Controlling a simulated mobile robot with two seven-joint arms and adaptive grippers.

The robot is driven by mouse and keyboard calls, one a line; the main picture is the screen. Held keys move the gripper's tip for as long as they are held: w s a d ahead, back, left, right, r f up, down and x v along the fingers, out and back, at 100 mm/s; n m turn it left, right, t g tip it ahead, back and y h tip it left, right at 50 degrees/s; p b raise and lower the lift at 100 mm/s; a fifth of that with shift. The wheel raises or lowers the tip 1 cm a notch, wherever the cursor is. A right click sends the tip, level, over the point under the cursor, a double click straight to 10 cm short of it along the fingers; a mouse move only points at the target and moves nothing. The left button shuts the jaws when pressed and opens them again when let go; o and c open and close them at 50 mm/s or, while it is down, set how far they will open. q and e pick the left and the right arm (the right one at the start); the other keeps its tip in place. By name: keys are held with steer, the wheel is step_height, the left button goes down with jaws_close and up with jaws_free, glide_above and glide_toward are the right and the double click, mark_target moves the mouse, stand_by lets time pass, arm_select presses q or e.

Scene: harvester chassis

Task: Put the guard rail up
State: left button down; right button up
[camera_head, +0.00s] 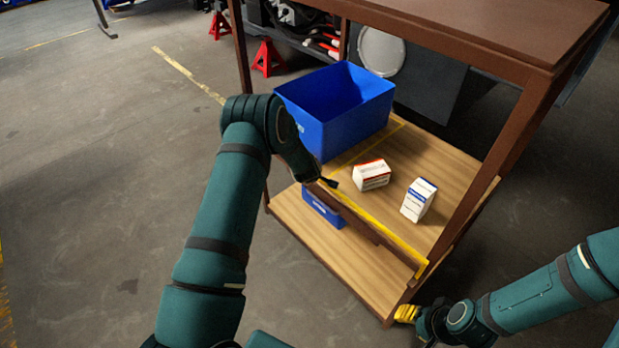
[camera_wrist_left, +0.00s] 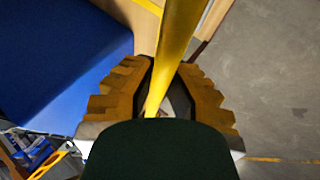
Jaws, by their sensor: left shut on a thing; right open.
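The guard rail (camera_head: 378,221) is a long bar with a yellow top edge and brown face, along the near edge of the wooden shelf. Its right end meets the front right post. My left gripper (camera_head: 328,183) is at the rail's left end. In the left wrist view the rail's yellow bar (camera_wrist_left: 177,45) runs between the ribbed fingers of this gripper (camera_wrist_left: 165,85), which is shut on it. My arm hides part of that end in the head view. My right gripper (camera_head: 408,313) is open and empty, low beside the foot of the front right post.
A large blue bin (camera_head: 345,132) stands on the upper shelf (camera_head: 440,160), with a red-and-white carton (camera_head: 371,175) and a blue-and-white carton (camera_head: 418,200). A small blue bin (camera_head: 322,208) sits on the lower shelf (camera_head: 300,228). The floor at left is clear.

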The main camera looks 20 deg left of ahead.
arm_select(q)
steer(key=shift+w+r, duration=0.3)
steer(key=shift+w, duration=0.15)
steer(key=c, duration=0.9)
jaws_free()
steer(key=shift+c, duration=0.2)
steer(key=shift+s+f, duration=0.1)
steer(key=shift+s, duration=0.1)
steer(key=v, duration=1.2)
